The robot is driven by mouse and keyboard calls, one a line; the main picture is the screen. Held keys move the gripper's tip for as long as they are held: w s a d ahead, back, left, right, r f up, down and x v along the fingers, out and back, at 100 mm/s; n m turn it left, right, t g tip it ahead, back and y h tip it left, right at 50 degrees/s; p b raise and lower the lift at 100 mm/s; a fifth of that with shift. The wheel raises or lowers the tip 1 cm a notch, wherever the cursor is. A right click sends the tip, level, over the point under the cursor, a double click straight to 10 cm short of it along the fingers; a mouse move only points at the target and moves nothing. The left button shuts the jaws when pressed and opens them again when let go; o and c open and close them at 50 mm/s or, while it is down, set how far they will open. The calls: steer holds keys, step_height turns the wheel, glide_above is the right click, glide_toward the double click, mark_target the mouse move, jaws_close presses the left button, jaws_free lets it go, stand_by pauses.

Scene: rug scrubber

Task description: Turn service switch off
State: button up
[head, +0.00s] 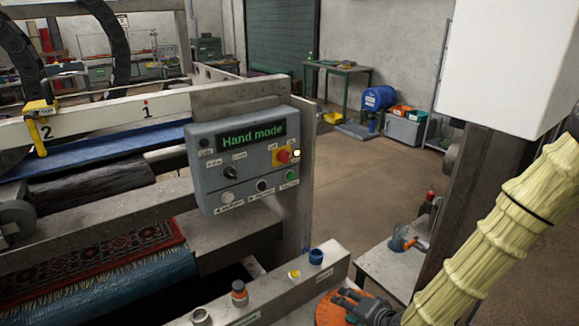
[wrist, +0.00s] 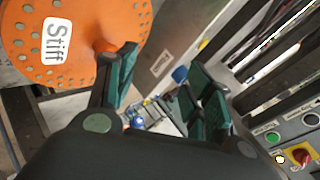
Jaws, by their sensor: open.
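A grey control panel (head: 240,197) with a lit "Hand mode" display stands on a post in the middle of the head view. It carries a red knob on a yellow plate (head: 284,156), a black rotary knob (head: 230,172), a green button (head: 290,176) and other buttons. Their small labels are too small to read, so I cannot tell which is the service switch. In the wrist view, the red knob (wrist: 301,155) shows at the lower right edge. My gripper (head: 357,302) is open and empty, low and right of the panel; its spread fingers (wrist: 160,80) show in the wrist view.
An orange perforated disc labelled "Stiff" (wrist: 75,40) is close beside my gripper. A ledge (head: 270,300) with several coloured fittings lies below the panel. A rug (head: 100,262) lies on the machine at left. A post (head: 470,200) stands at right; the floor behind is open.

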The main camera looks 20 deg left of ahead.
steer(key=w+a+r+t+y, duration=0.1)
steer(key=w+a+r, duration=0.2)
steer(key=r, duration=0.4)
steer(key=w+a+r+t+y, duration=0.1)
steer(key=w+a+r+y, duration=0.1)
steer(key=w+a+r, duration=0.35)
steer(key=t+y, duration=0.1)
steer(key=y, duration=0.3)
glide_toward(288, 159)
steer(key=shift+m, duration=0.4)
steer(key=p+x, duration=0.4)
steer(key=x, duration=0.5)
steer(key=shift+w+a, duration=0.15)
steer(key=shift+a, duration=0.15)
steer(key=c, duration=1)
